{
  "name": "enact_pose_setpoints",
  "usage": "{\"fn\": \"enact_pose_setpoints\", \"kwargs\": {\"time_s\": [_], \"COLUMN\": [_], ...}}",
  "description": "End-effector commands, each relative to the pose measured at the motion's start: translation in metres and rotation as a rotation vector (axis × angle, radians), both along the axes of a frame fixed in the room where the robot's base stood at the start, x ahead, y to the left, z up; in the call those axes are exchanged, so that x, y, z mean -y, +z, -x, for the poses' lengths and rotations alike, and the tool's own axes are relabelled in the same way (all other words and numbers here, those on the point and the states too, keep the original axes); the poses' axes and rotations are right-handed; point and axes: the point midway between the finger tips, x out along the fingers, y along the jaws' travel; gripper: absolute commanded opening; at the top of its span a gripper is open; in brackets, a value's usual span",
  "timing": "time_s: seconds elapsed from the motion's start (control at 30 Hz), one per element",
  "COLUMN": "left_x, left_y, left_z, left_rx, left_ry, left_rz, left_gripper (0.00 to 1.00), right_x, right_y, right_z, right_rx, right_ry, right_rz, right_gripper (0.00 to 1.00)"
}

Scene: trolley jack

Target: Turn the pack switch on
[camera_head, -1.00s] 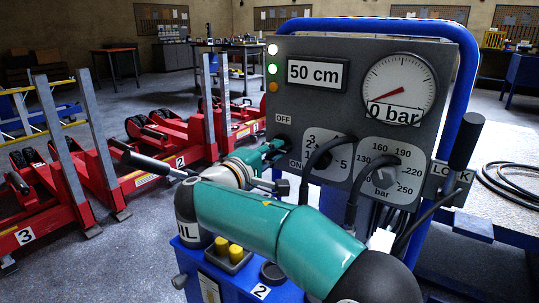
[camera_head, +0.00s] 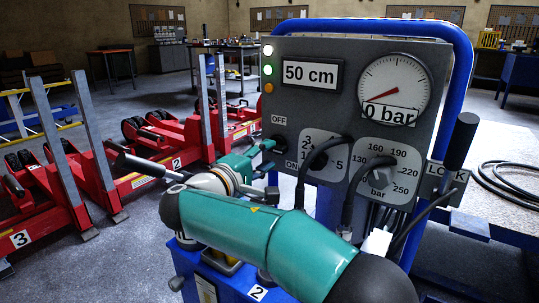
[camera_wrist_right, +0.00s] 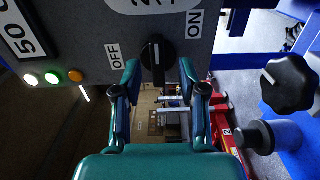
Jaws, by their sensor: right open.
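The pack switch is a black rotary knob with a white mark, on the grey panel between the OFF and ON labels. In the right wrist view the knob (camera_wrist_right: 157,55) sits between and just ahead of my fingertips, and its white mark lies between the two labels. In the head view the switch (camera_head: 280,141) is partly hidden by my right gripper (camera_head: 264,157). In the right wrist view my right gripper (camera_wrist_right: 160,78) is open, one finger on each side of the knob; I cannot tell whether they touch it. My left gripper is not in view.
The panel (camera_head: 335,110) also carries a 50 cm display (camera_head: 311,74), a pressure gauge (camera_head: 393,90), lit lamps and two lower dials. A black lever (camera_head: 460,145) stands at the right beside LOCK. Red jacks (camera_head: 150,170) stand on the floor at left.

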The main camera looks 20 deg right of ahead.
Motion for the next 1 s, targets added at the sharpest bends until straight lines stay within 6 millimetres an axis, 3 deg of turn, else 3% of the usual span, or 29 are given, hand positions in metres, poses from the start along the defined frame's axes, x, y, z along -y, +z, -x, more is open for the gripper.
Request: {"fn": "enact_pose_setpoints", "kwargs": {"time_s": [0.3, 0.5, 1.0], "left_x": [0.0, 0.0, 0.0], "left_y": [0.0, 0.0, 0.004], "left_z": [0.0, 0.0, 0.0], "left_rx": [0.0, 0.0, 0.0], "left_ry": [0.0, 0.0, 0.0], "left_rz": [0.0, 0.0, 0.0], "left_gripper": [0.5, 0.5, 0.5], "right_x": [-0.051, -0.071, -0.076], "right_y": [0.0, -0.001, 0.004], "right_z": [0.04, 0.056, 0.061], "right_rx": [-0.001, -0.001, -0.001], "right_ry": [0.002, -0.002, -0.004], "right_rz": [-0.001, -0.002, -0.002], "right_gripper": [0.42, 0.42, 0.42]}}
